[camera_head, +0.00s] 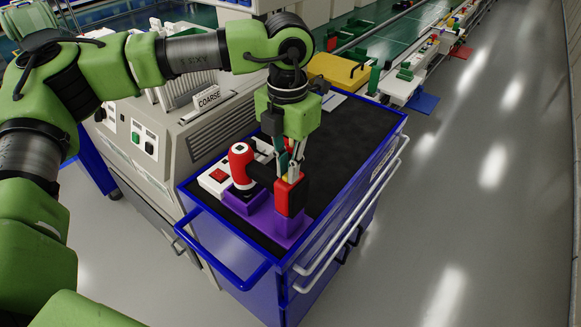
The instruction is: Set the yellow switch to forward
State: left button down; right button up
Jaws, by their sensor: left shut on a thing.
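A red and black power tool (288,197) rests on a purple base (284,228) on the cart top. A small yellow part, seemingly the yellow switch (292,178), shows at the top of its red block. My left gripper (291,172) points down from above, with its fingertips shut on this small part. The fingers partly hide it, so its setting cannot be read. A second red piece (242,158) with a white ring stands just left on another purple base. My right gripper is not in view.
The blue cart (223,253) has a black mat, clear toward the back right, and handrails. A white box with a red button (217,176) sits at the mat's left. A grey machine labelled COARSE (208,97) adjoins the cart. A yellow case (338,72) lies behind; the right floor is free.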

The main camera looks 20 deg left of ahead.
pick_arm(q)
jog(key=c, duration=2.1)
grip_release()
notch_tip(320, 180, up, 12)
jog(key=shift+s, duration=0.1)
